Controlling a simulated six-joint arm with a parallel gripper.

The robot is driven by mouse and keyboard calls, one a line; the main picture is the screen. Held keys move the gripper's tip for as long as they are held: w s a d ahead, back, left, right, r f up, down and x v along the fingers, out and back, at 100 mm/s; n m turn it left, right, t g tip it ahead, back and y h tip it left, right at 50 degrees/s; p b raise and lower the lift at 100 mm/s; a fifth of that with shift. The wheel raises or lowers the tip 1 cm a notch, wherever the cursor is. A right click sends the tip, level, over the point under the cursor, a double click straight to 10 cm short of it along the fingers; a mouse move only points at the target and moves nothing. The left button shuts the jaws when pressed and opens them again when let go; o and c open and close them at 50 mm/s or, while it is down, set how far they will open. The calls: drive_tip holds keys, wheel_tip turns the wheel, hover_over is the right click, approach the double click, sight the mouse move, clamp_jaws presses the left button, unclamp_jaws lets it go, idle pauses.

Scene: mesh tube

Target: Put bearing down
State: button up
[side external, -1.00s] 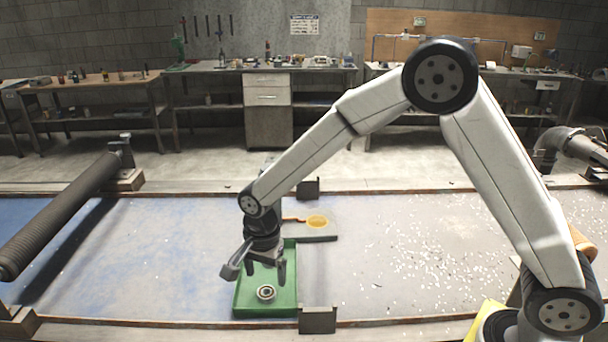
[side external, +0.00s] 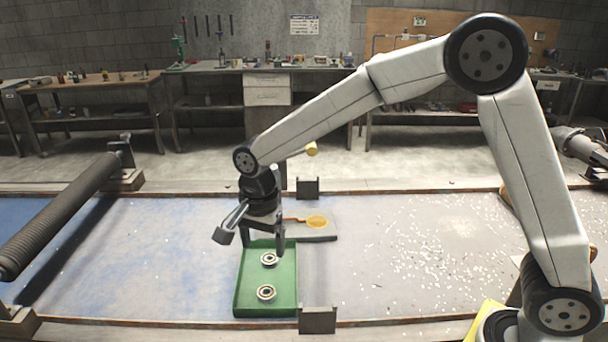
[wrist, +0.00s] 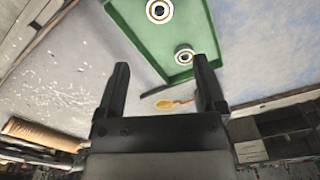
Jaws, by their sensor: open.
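Two ring-shaped metal bearings lie flat in the green tray (side external: 283,290). The farther bearing (side external: 269,259) is near the tray's far end, and the nearer bearing (side external: 266,293) is nearer the front. My gripper (side external: 263,250) hangs above the far end of the tray, open and empty. In the wrist view, the gripper's fingers (wrist: 163,85) stand wide apart with nothing between them. That view also shows the tray (wrist: 120,14), with one bearing (wrist: 184,57) close to its corner and another bearing (wrist: 159,11) at the top edge of the picture.
Dark blocks stand at the back (side external: 307,188) and front (side external: 318,320) table edges. A dark roller (side external: 65,210) lies at the left. White chips (side external: 440,250) are scattered over the right of the table.

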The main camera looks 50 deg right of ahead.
drive_tip(key=s+d+f+n+t, duration=0.2)
drive_tip(key=s+d+f+n, duration=0.2)
drive_tip(key=s+d+n, duration=0.9)
drive_tip(key=shift+s+n+t, duration=0.3)
drive_tip(key=shift+s, duration=0.95)
idle(0.4)
